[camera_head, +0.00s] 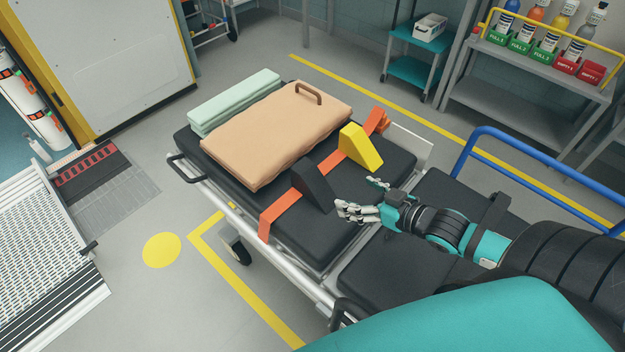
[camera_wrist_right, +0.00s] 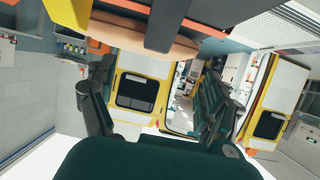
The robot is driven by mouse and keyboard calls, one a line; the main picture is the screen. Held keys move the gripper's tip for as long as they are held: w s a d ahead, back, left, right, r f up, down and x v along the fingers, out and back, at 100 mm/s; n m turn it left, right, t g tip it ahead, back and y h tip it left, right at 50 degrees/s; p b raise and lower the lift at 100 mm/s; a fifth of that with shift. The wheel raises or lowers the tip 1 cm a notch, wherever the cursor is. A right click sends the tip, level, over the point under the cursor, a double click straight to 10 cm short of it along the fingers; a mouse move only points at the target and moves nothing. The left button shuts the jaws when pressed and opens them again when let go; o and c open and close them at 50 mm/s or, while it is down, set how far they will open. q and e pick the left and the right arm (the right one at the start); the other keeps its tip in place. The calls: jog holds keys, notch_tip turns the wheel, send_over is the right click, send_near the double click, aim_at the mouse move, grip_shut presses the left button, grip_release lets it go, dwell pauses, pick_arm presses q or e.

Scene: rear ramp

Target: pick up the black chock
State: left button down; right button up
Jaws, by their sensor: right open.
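The black chock (camera_head: 313,188) is a dark wedge standing on the black stretcher mattress (camera_head: 292,233), beside the orange strap (camera_head: 280,212). My right gripper (camera_head: 360,194) is open and empty, just to the right of the black chock and apart from it. In the right wrist view its fingers (camera_wrist_right: 158,95) are spread to either side, and a dark shape that looks like the black chock (camera_wrist_right: 185,18) is at the top edge. A yellow chock (camera_head: 361,150) stands farther back on the mattress, beyond the gripper. My left gripper is not in view.
A tan padded case (camera_head: 275,130) and folded mint blankets (camera_head: 232,102) lie on the stretcher's far left part. A blue rail (camera_head: 540,177) curves at the right. A shelf with bottles (camera_head: 545,75) stands at the back right. Open floor lies left of the stretcher.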

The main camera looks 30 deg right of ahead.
aim_at(315, 179)
jog(key=x, duration=0.8)
jog(key=b+x, duration=0.1)
jog(key=x, duration=0.3)
jog(key=shift+w+d+f, duration=0.15)
jog(key=shift+d+f, duration=0.15)
jog(key=shift+d, duration=0.05)
jog(key=shift+f+x, duration=0.15)
jog(key=shift+x, duration=1.35)
jog(key=shift+f+x, duration=0.1)
jog(key=shift+x, duration=1.35)
jog(key=shift+a, duration=0.1)
